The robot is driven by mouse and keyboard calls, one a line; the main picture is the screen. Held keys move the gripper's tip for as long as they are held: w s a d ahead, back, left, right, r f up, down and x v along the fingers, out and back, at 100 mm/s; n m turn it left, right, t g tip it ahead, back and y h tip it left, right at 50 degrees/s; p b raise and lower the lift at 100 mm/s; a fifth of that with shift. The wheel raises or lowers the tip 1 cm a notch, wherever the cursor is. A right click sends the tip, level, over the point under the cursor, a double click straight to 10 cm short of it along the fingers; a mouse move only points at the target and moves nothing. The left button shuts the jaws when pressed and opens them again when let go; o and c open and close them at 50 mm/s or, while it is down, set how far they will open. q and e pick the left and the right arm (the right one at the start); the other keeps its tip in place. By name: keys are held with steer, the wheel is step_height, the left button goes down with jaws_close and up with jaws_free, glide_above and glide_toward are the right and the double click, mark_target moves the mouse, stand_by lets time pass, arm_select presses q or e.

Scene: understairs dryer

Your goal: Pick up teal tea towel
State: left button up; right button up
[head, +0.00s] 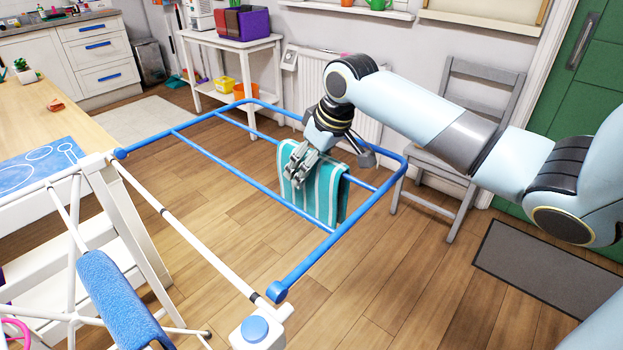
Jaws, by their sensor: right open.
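The teal tea towel (322,198), with pale stripes, hangs folded over a rail of the blue drying rack (337,254), near its right end. My right gripper (291,176) is in front of the towel's upper left part, with its fingers pointing down. The jaws are open. The gripper covers part of the towel, and I cannot tell whether the fingers touch the cloth. My left gripper is not in view.
A grey chair (437,196) stands behind my right arm, beside a white radiator (313,75). A blue cloth (108,292) hangs on the white rack frame at lower left. A wooden table (40,125) is at left.

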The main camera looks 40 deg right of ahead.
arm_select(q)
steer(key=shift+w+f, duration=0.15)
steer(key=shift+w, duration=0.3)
arm_select(e)
steer(key=x, duration=0.3)
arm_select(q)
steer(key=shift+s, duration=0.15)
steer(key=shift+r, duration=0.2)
arm_select(e)
steer(key=shift+f, duration=0.15)
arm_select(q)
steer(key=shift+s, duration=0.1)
arm_select(e)
steer(key=c, duration=1.3)
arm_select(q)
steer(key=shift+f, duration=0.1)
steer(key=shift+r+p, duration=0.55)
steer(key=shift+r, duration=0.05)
arm_select(e)
step_height(320, 180, up, 18)
steer(key=shift+r, duration=0.25)
